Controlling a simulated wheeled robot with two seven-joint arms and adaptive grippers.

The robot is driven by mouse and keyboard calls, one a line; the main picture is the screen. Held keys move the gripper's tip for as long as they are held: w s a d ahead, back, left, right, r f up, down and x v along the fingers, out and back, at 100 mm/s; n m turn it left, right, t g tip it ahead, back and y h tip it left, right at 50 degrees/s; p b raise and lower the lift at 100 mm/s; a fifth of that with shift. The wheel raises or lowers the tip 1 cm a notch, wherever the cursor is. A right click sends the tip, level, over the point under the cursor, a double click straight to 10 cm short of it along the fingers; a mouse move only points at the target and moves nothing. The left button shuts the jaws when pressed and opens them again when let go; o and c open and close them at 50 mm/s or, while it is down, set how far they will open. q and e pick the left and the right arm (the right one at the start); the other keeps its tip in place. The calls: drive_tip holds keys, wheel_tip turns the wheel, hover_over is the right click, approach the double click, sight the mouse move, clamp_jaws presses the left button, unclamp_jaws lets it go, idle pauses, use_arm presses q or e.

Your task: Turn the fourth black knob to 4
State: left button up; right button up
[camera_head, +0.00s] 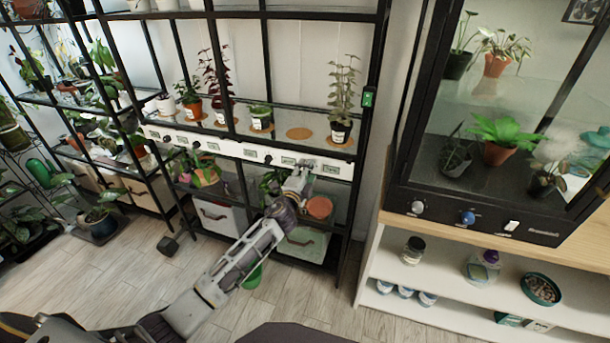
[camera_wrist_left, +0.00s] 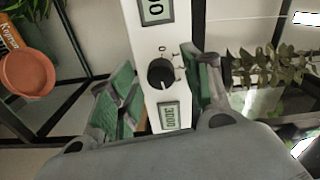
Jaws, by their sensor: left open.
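A long white control strip (camera_head: 225,149) runs along the front edge of the plant shelf, with small black knobs and grey displays. One black knob (camera_head: 267,158) shows left of my left gripper (camera_head: 297,182). My left gripper is open in front of the strip and covers part of it. In the left wrist view, a round black knob (camera_wrist_left: 160,73) with a pale pointer mark lies between my open green-padded fingertips (camera_wrist_left: 163,84), with a gap on both sides. Small printed marks surround it, too small to read surely. A display (camera_wrist_left: 168,115) sits beside it. My right gripper is not in view.
Potted plants (camera_head: 340,128) stand on saucers above the strip. A terracotta pot (camera_head: 319,207) stands below, right of my gripper. Black shelf posts (camera_head: 374,110) flank the unit. A glass cabinet (camera_head: 475,195) with its own knobs stands right. The wooden floor (camera_head: 125,275) is mostly clear.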

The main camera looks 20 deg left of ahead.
use_arm(q)
drive_tip(key=s, duration=1.2)
drive_tip(key=shift+a, duration=0.2)
idle(0.5)
idle(0.5)
